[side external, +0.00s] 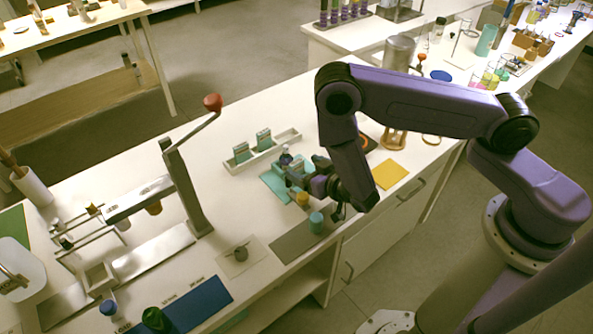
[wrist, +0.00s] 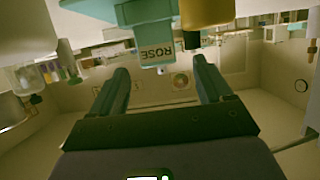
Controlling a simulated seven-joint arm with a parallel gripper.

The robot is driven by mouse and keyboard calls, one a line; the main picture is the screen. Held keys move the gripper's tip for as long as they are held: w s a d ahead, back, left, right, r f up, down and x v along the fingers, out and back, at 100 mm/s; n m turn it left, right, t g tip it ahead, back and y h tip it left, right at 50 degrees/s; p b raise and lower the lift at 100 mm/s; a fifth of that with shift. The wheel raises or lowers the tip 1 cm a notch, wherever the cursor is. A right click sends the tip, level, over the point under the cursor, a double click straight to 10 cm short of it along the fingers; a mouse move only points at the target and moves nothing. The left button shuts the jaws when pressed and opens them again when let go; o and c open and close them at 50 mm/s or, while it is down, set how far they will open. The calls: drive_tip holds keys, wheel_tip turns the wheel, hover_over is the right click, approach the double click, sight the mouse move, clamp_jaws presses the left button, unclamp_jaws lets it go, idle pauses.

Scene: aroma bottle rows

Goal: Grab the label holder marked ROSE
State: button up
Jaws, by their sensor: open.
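The teal label holder marked ROSE (wrist: 148,32) is at the top middle of the wrist view, its dark letters on a pale label. It is beyond the fingertips of my gripper (wrist: 162,78) and lies roughly in line with the gap between them. My gripper is open, with nothing between its fingers. In the side external view my gripper (side external: 297,181) is low over the bench by the teal mat (side external: 271,184). There the ROSE holder cannot be told apart clearly from the teal parts around the gripper.
A yellow-brown object (wrist: 207,12) is close on the right of the ROSE holder. A yellow piece (side external: 302,199) and a teal cylinder (side external: 316,223) stand near my gripper. A white tray (side external: 286,138) with two teal holders is behind. A metal press (side external: 186,185) stands left.

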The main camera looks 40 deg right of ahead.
sight(298, 164)
drive_tip(key=shift+x, duration=3.4)
drive_tip(key=shift+d+f, duration=0.15)
drive_tip(key=shift+c, duration=0.4)
drive_tip(key=c, duration=1.1)
drive_tip(key=shift+o, duration=0.2)
drive_tip(key=shift+r, duration=0.2)
